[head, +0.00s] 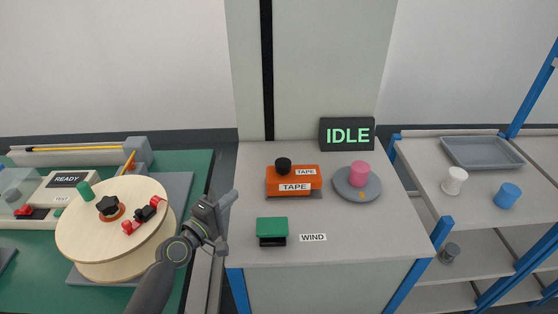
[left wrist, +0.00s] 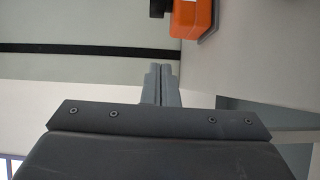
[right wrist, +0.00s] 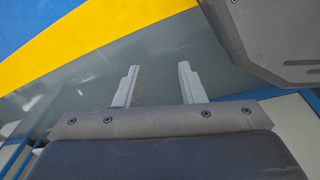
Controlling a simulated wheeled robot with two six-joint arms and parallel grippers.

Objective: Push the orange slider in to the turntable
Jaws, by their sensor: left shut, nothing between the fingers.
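The orange slider (head: 292,180) carries TAPE labels and a black knob (head: 283,164). It sits on the grey cabinet top, left of the grey turntable (head: 352,190) with a pink spool (head: 360,174) on it; a gap lies between them. In the left wrist view the slider (left wrist: 193,18) shows at the top, past the fingertips. My left gripper (head: 229,201) is shut and empty, at the left edge of the cabinet top, left of and in front of the slider. My right gripper (right wrist: 157,80) is open and empty; it is out of the head view.
A green WIND button (head: 272,227) stands at the front of the cabinet top (head: 350,235). An IDLE display (head: 347,134) stands behind. At right, a shelf holds a tray (head: 483,153), a white spool (head: 454,181) and a blue spool (head: 507,196). A round wooden table (head: 80,230) is at left.

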